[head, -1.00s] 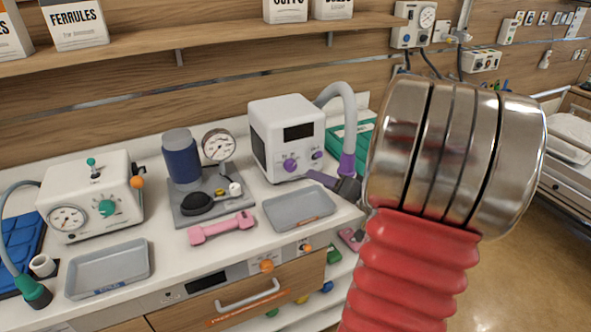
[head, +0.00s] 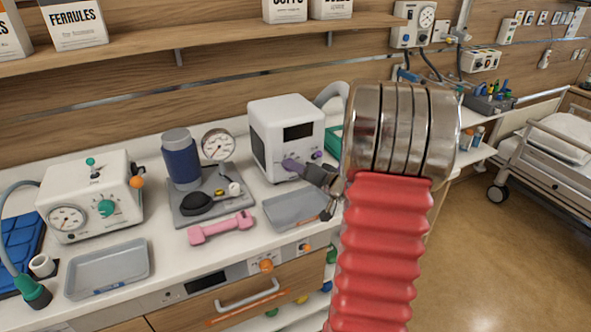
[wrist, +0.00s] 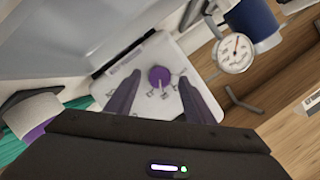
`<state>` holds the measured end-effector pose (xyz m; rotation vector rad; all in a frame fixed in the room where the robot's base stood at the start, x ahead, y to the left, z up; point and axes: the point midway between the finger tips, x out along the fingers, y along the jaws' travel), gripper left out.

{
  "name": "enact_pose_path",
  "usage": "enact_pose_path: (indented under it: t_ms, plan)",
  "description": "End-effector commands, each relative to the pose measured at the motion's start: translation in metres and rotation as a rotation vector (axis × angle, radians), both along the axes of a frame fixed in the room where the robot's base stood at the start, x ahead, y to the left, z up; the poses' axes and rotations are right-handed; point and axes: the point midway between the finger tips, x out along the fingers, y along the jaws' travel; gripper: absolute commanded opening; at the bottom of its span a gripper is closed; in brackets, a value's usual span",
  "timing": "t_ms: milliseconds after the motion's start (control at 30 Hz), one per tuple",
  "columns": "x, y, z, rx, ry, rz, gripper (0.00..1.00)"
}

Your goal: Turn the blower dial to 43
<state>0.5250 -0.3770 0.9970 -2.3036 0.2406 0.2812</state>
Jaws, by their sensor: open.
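The blower is a white box (head: 272,120) with a dark display (head: 298,131) on its front, standing on the counter. Its larger purple dial shows in the wrist view (wrist: 159,75), with tick marks around it; the markings are too small to read. In the wrist view the gripper (wrist: 160,80) is open, one finger either side of the dial, with gaps showing; contact is not visible.
A gauge (head: 218,145) stands left of the blower. The blower's grey hose (head: 331,92) is partly behind my arm.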

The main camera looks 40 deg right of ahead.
Motion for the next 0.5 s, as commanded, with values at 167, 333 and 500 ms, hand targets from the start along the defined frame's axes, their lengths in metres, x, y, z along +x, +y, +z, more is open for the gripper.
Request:
enact_pose_path:
  t_ms: [167,333,500]
  plan:
    - [0.0129,-0.0011,-0.004,0.0,0.001,-0.001,0.49]
    - [0.0147,-0.0014,-0.0046,0.0,0.001,-0.001,0.49]
    - [0.0143,-0.0015,-0.0045,0.0,0.001,-0.001,0.47]
